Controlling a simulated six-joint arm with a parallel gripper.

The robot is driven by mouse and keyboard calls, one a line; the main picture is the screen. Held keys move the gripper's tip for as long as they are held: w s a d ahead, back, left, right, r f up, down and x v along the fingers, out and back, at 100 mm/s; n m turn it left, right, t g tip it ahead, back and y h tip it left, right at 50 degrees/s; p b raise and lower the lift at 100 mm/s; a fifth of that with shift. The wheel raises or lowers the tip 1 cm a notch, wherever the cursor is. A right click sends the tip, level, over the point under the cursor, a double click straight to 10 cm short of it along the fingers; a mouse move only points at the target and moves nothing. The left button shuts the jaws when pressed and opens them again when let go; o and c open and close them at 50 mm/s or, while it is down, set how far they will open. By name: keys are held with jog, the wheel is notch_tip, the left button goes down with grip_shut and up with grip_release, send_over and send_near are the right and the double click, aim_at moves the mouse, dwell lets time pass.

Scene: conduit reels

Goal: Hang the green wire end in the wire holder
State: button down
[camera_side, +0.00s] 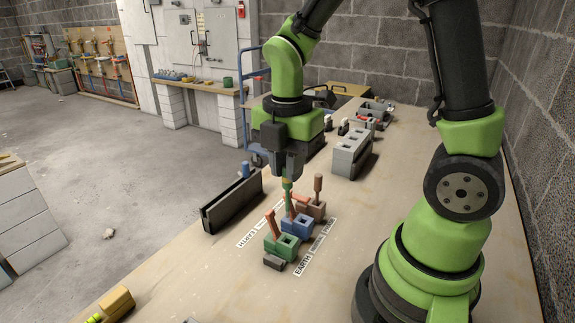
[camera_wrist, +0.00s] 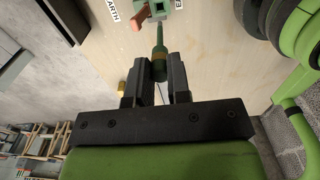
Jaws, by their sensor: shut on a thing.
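My gripper (camera_side: 288,172) points down above the coloured blocks and is shut on the green wire end (camera_side: 286,188). In the wrist view the green wire end (camera_wrist: 159,66) sits between the two fingers (camera_wrist: 157,82), its thin tip toward the green block (camera_wrist: 168,6). In the side view it is upright over the blocks; whether its lower tip touches the green block (camera_side: 271,245) is unclear. A dark slotted rack (camera_side: 228,205), which looks like the wire holder, stands left of the blocks. A blue wire end (camera_side: 245,169) stands at its far end.
A blue block (camera_side: 304,228) and a brown block (camera_side: 318,212) adjoin the green one; a brown wire end (camera_side: 318,184) stands upright at the brown block. Orange levers (camera_side: 271,223) stick up. A grey block with openings (camera_side: 350,152) stands behind right. Bare tabletop lies around the rack.

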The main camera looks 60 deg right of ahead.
notch_tip(320, 180, up, 6)
jog(key=shift+f, duration=0.25)
jog(key=shift+w+d, duration=0.7)
jog(key=shift+w, duration=8.45)
notch_tip(320, 180, down, 8)
jog(key=shift+r, duration=0.25)
notch_tip(320, 180, down, 8)
jog(key=shift+r, duration=0.1)
jog(key=c, duration=0.8)
grip_release()
